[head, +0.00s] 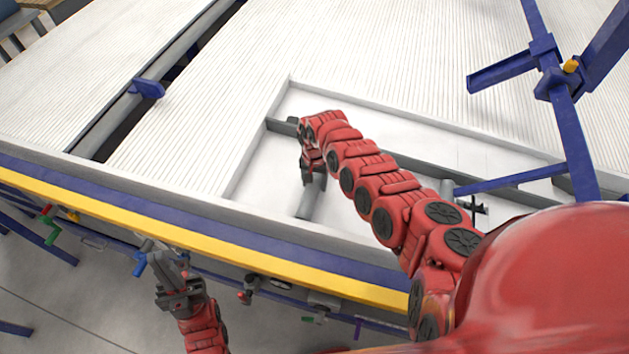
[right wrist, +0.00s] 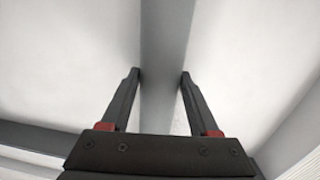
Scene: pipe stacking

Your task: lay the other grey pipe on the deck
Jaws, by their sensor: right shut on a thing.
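A grey pipe (head: 307,201) shows as a short length in the head view, over the white recessed floor of the framed deck (head: 262,172). My right gripper (head: 312,172) is shut on this pipe. In the right wrist view the pipe (right wrist: 165,40) runs away between the two fingertips (right wrist: 160,75). The rest of it is hidden by my gripper and arm. I cannot tell whether the pipe touches the floor. My left gripper (head: 170,264) hangs low in front of the deck's front edge, apart from the pipe.
A long grey bar (head: 520,177) crosses the recess, partly behind my right arm. A blue post with arms (head: 568,120) stands at the right. A blue and yellow rail (head: 215,230) lines the front edge. Ribbed white panels (head: 400,45) lie behind.

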